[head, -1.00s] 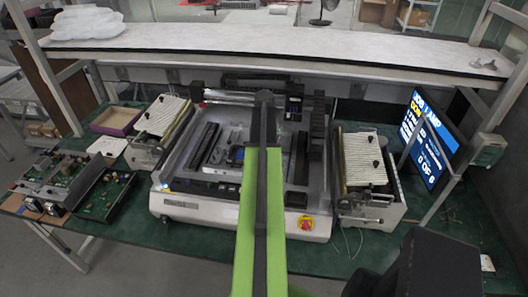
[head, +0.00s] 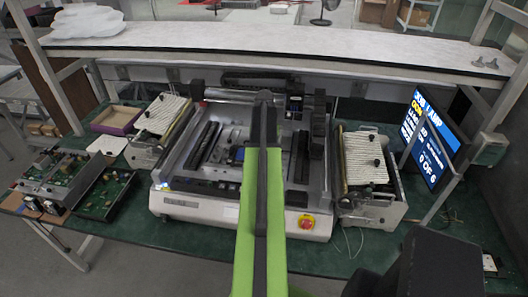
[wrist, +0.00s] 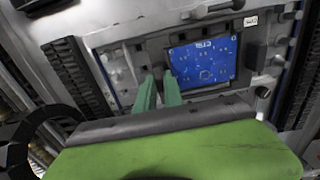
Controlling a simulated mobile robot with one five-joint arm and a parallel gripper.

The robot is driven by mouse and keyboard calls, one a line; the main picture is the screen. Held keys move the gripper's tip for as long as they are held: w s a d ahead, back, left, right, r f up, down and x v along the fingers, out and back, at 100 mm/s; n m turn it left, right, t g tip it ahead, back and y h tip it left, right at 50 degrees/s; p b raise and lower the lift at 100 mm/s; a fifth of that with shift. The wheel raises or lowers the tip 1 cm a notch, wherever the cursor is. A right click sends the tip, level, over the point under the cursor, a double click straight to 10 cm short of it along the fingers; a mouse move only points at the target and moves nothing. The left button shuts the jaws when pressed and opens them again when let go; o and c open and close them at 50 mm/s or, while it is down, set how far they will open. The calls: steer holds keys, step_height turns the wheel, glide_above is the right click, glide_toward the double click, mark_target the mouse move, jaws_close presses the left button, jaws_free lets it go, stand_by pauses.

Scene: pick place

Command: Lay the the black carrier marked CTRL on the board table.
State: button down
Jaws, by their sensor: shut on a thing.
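The carrier (wrist: 122,74) shows in the wrist view as a grey-looking frame with a blue board (wrist: 205,62) in it. Lettering on the board looks like CTRL, upside down. My gripper (wrist: 159,77) has its two green fingers close together at the carrier, left of the blue board, and is shut on it. In the head view part of the blue board (head: 238,155) shows within the machine's middle bay, beside my green arm, which hides the gripper. The board table seems to be the bay floor (head: 215,160); whether the carrier touches it I cannot tell.
Dark rails (head: 202,145) flank the bay. Slatted units stand left (head: 161,115) and right (head: 364,158) of the machine. A screen (head: 430,135) stands at the right. Open trays with green circuit boards (head: 105,192) lie on the left. A shelf (head: 270,48) runs behind.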

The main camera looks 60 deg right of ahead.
steer(key=shift+f, duration=0.15)
stand_by(0.3)
steer(key=shift+f+b, duration=0.3)
steer(key=shift+b, duration=0.15)
steer(key=c, duration=1.4)
jaws_free()
steer(key=c, duration=0.3)
steer(key=shift+c, duration=0.2)
step_height(320, 180, up, 7)
steer(key=p, duration=0.7)
steer(key=shift+r, duration=0.1)
